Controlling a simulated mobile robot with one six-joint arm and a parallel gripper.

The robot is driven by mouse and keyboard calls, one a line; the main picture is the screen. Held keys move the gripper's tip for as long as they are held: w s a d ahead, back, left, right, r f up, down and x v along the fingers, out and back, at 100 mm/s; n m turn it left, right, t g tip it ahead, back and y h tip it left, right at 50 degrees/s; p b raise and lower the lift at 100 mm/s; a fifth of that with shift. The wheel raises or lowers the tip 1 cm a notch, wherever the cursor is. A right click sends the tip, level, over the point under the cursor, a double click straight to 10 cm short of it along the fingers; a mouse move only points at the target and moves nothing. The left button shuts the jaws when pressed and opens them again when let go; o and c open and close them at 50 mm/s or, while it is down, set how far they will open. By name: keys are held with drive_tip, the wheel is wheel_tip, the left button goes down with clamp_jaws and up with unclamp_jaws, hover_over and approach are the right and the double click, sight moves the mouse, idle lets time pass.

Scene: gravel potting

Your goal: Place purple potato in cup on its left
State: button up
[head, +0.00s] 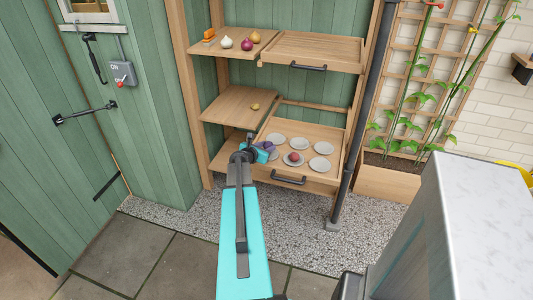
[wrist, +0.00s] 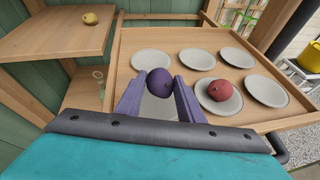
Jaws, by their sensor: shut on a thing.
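The purple potato (wrist: 160,82) is between the purple fingers of my gripper (wrist: 160,88) in the wrist view. My gripper is shut on it, over the front left of the pulled-out wooden drawer. No deep cup shows; the drawer holds two rows of shallow grey dishes. The front-left dish (wrist: 155,110) lies below the potato, partly hidden by it and the fingers. I cannot tell the gap between them. A red potato (wrist: 221,89) sits in the front-middle dish (wrist: 205,103). In the head view my gripper (head: 265,147) is at the drawer's left side.
The drawer (head: 318,179) has a raised rim and dark front handle. Left of it is a shelf (head: 228,104) with a small yellow vegetable (head: 255,107). The upper shelf holds an onion (head: 226,42) and other vegetables. A dark post (head: 359,120) stands right of the drawer.

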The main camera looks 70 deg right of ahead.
drive_tip(key=shift+f, duration=1.8)
drive_tip(key=shift+f, duration=0.15)
drive_tip(key=o, duration=0.8)
drive_tip(key=shift+r, duration=0.25)
drive_tip(key=shift+b+v, duration=0.55)
drive_tip(key=shift+v, duration=5.4)
drive_tip(key=shift+f, duration=0.1)
